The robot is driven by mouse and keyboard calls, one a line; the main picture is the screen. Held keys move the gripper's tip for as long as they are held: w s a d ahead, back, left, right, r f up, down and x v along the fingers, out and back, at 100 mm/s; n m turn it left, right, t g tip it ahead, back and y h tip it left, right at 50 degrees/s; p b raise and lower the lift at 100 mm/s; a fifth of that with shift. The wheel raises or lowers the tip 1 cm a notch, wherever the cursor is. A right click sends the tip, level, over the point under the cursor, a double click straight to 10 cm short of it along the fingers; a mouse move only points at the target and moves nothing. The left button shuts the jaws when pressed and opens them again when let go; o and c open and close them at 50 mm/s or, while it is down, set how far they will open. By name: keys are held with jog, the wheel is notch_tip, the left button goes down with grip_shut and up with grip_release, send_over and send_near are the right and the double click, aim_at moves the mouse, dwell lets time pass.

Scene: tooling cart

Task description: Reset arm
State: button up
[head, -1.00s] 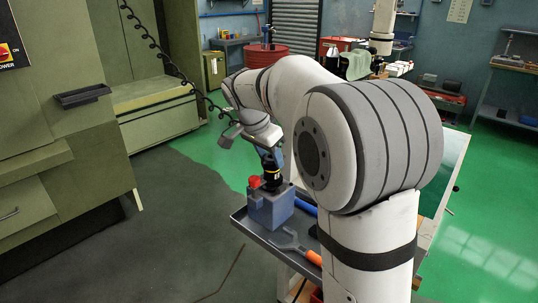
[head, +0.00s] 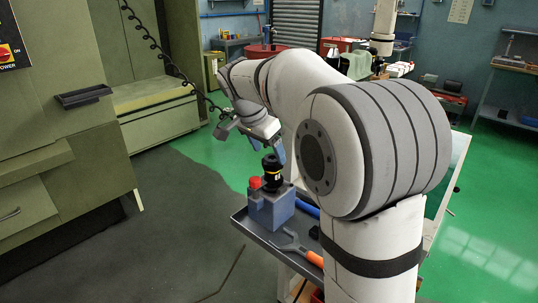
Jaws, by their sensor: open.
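My gripper (head: 278,152) is above the cart's tray, partly hidden behind its own wrist, with a blue finger showing. It is open and empty. Just below it, a black tool holder with a yellow band (head: 272,172) stands upright in a blue-grey block (head: 271,209). A small gap shows between the finger and the holder's top. A red knob-like piece (head: 254,183) sits on the same block, left of the holder. My arm reaches across from the right and hides part of the cart.
The grey tray (head: 243,224) bears the block, an orange-handled wrench (head: 313,258) and a blue bar (head: 307,208). A green machine (head: 70,150) with a hanging coiled cable (head: 165,60) stands at left. Open floor lies between the machine and the cart.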

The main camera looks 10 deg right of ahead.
jog(key=v, duration=0.5)
jog(key=s+d+f+n+y+p, duration=0.1)
jog(key=s+f+n, duration=0.2)
jog(key=s, duration=0.5)
jog(key=s+d+f+n+y+p, duration=0.1)
jog(key=s+f+n+p, duration=0.1)
jog(key=s, duration=0.7)
jog(key=s+d+f+n+y+p, duration=0.1)
jog(key=s+f+n+p, duration=0.1)
jog(key=s+f+n, duration=0.3)
jog(key=s+n, duration=0.1)
jog(key=s, duration=0.3)
jog(key=shift+s+n+y, duration=0.25)
jog(key=shift+n+y, duration=0.05)
